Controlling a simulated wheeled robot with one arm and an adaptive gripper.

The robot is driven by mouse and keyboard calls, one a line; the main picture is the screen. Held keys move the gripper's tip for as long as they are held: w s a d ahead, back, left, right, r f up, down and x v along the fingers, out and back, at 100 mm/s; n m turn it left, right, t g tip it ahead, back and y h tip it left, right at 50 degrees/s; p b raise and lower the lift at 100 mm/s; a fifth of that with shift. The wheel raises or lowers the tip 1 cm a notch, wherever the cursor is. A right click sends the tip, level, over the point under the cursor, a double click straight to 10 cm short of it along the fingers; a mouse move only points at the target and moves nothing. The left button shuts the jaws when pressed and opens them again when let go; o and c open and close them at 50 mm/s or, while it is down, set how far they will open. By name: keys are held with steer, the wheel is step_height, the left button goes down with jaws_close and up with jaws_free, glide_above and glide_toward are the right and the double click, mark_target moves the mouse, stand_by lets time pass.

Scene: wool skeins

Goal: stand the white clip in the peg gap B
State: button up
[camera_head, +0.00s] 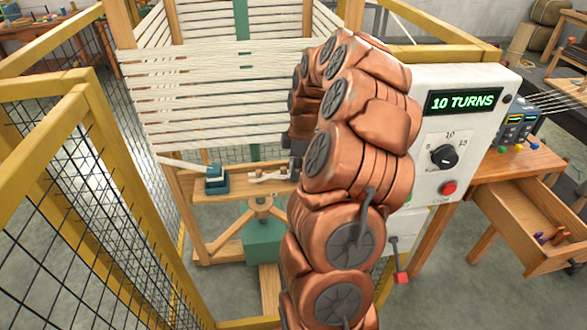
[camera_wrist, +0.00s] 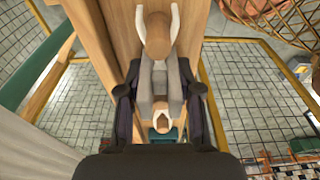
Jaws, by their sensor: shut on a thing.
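My gripper (camera_wrist: 160,88) is in the middle of the wrist view, its grey pads closed together over the wooden board (camera_wrist: 106,30). It is shut on the white clip (camera_wrist: 176,18), most of which the pads hide; pale parts show beyond and below them. A round wooden peg top (camera_wrist: 157,37) shows just beyond the pads, between pale prongs, and another (camera_wrist: 162,121) shows below them. In the head view pale and wooden pieces (camera_head: 268,176) are on the shelf, beside my arm. I cannot read a letter B or tell which gap is which.
A teal block (camera_head: 215,180) stands on the shelf to the left. The yarn-wound frame (camera_head: 200,95) rises behind. A white control box (camera_head: 440,150) reading 10 TURNS is close right of my arm. A yellow mesh fence (camera_head: 80,110) is at left.

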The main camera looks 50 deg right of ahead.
steer(key=shift+f, duration=0.2)
steer(key=o, duration=1)
steer(key=shift+r, duration=0.1)
steer(key=r, duration=0.4)
steer(key=d+r+b, duration=0.1)
steer(key=r, duration=0.3)
steer(key=s+r+b, duration=0.1)
steer(key=r, duration=0.3)
steer(key=shift+d, duration=0.2)
